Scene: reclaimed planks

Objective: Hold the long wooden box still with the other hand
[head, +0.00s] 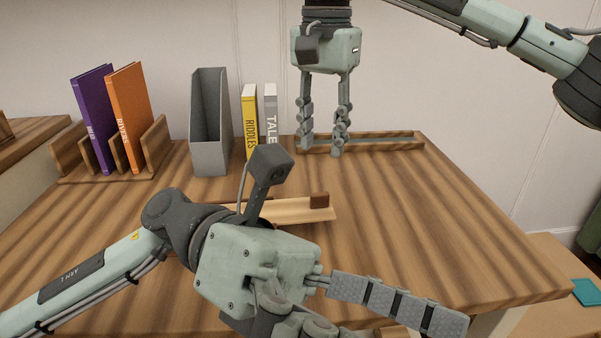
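One finger points right; the other is mostly hidden, and no contact with the box shows.
A wooden rack (155,145) holds purple and orange books. The table's right side is clear.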

